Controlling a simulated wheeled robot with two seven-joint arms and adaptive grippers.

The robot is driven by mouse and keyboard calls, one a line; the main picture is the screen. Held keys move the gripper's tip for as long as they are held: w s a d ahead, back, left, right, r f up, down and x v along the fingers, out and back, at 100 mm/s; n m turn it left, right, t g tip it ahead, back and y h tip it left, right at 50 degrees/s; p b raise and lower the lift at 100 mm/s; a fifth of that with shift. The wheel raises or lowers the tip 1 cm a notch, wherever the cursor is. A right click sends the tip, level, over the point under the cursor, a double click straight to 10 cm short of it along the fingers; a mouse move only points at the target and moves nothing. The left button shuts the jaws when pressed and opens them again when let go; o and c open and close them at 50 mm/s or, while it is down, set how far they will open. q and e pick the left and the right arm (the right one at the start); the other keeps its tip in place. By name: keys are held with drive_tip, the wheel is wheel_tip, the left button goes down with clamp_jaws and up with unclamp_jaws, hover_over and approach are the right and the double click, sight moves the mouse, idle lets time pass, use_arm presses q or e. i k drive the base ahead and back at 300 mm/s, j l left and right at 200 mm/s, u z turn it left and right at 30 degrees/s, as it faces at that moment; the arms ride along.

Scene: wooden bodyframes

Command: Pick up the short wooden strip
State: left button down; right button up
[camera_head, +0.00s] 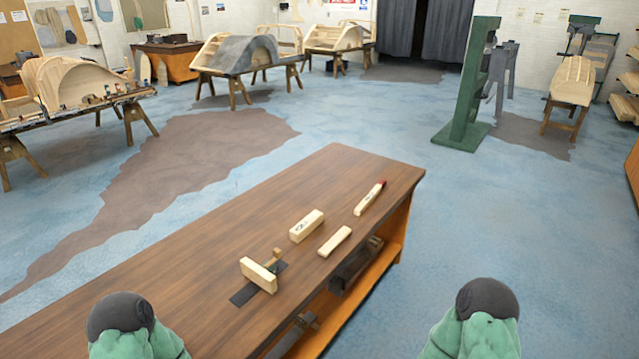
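A short pale wooden strip (334,241) lies flat near the right edge of the brown workbench (200,290). A thicker wooden block (307,226) with a dark mark on its side lies just to its left, apart from it. A longer thin wooden piece (370,197) with a red end lies farther back to the right. Neither of my grippers shows; only green and dark grey parts of my arms appear at the bottom left and bottom right. Nothing visible touches the short strip.
Another wooden block (259,274) sits by a dark strip (246,293) on the bench, with a small wooden piece behind it. The lower shelf (375,275) holds dark tools. A green stand (466,100) is beyond the bench. The bench's left part is clear.

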sight(325, 250)
drive_tip(key=i+l+u, duration=0.1)
drive_tip(key=u, duration=0.35)
drive_tip(key=i+l+u, duration=0.1)
drive_tip(key=l+u, duration=0.55)
drive_tip(key=u, duration=0.2)
drive_tip(key=l+u, duration=0.3)
drive_tip(key=u, duration=0.15)
